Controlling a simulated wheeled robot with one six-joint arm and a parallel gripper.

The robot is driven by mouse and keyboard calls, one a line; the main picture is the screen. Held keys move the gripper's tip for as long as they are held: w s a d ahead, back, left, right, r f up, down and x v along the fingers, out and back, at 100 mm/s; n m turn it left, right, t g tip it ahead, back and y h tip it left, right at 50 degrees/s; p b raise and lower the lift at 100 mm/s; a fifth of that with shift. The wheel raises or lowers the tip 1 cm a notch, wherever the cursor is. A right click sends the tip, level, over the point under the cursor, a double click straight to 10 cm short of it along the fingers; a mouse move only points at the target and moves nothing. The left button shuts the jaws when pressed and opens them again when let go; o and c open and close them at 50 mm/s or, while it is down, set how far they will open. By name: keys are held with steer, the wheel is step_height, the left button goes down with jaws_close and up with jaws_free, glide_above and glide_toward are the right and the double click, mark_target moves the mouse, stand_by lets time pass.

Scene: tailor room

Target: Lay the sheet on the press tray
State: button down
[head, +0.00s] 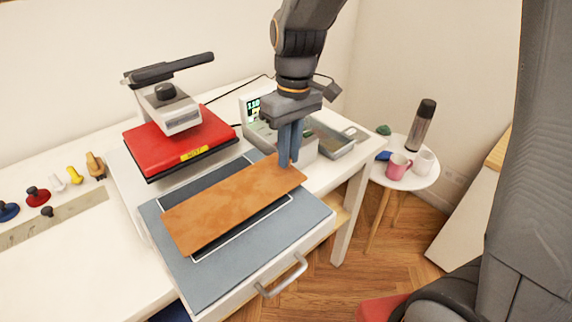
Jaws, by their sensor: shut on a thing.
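An orange-brown sheet (228,207) is flat over the middle of the press tray (305,222). The tray has a blue-grey surface with a dark inner area edged by a white line, and a metal handle at its front. The sheet sits askew to that white outline and covers much of it. My gripper (289,160) points down and is shut on the sheet's right end. I cannot tell whether the sheet touches the tray or is slightly above it.
The press's red heated plate (180,138) is raised behind the tray. A grey bin (332,138) and a display box (252,108) stand behind my gripper. A ruler (50,221) and several coloured knobbed tools lie at left.

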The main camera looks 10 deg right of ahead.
steer(key=shift+f+p, duration=0.35)
steer(key=shift+f, duration=1.55)
steer(key=c, duration=1.7)
jaws_free()
steer(key=r+b, duration=0.1)
steer(key=r, duration=0.3)
steer(key=r+b, duration=0.1)
steer(key=r, duration=0.3)
steer(key=r+b, duration=0.1)
steer(key=r, duration=0.3)
steer(key=shift+w+d, duration=0.25)
steer(key=shift+d, duration=0.1)
